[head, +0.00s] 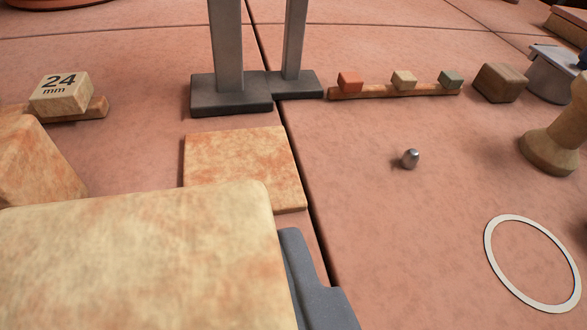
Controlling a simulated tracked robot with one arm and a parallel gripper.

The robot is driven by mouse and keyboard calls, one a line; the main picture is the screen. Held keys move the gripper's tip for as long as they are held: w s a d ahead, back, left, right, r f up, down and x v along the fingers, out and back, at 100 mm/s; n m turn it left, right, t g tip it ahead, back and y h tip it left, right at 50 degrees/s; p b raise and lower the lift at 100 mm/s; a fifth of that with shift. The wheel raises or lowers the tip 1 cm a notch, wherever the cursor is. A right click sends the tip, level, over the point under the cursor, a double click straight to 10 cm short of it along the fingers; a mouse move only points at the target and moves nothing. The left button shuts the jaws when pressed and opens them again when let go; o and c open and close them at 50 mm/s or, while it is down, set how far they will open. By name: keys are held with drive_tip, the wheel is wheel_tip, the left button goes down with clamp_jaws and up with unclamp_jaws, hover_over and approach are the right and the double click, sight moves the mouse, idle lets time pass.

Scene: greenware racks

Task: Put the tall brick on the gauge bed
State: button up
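A large cream and orange mottled brick (140,255) fills the lower left, very close to the camera. A dark grey finger of my gripper (312,285) lies along its right side; the other finger is hidden. The brick appears held, and its lower part is out of view. I cannot tell whether it is the tall brick; another mottled brick (40,160) stands at the left edge, partly hidden. A flat mottled slab (243,165) lies beyond the near brick, in front of two grey posts on dark feet (230,95). It may be the gauge bed.
A block marked 24 mm (61,93) sits on a small wooden strip at left. Small coloured cubes sit on a wooden strip (370,91). A metal peg (410,159), brown block (499,83), wooden knob (550,150) and white ring (533,263) are at right. Right-centre floor is mostly clear.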

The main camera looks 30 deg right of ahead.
drive_tip(key=p, duration=0.1)
drive_tip(key=w+p, duration=0.1)
drive_tip(key=p, duration=0.1)
drive_tip(key=shift+d+r, duration=0.25)
drive_tip(key=shift+r, duration=0.05)
drive_tip(key=p, duration=0.3)
drive_tip(key=w+p, duration=0.1)
drive_tip(key=p, duration=0.2)
drive_tip(key=shift+w+d+f, duration=0.15)
drive_tip(key=shift+d, duration=0.1)
drive_tip(key=w+d, duration=0.1)
drive_tip(key=w, duration=0.2)
drive_tip(key=w+d+f+b, duration=0.1)
drive_tip(key=w+d, duration=0.1)
drive_tip(key=w, duration=0.2)
drive_tip(key=w+d+b, duration=0.1)
drive_tip(key=w+d, duration=0.1)
drive_tip(key=w, duration=0.2)
drive_tip(key=shift+w+f, duration=0.25)
drive_tip(key=shift+f, duration=0.1)
drive_tip(key=shift+w+d, duration=0.3)
drive_tip(key=shift+w, duration=0.05)
drive_tip(key=shift+f+b, duration=0.8)
drive_tip(key=shift+f, duration=1.05)
drive_tip(key=shift+r, duration=0.1)
drive_tip(key=o, duration=1.2)
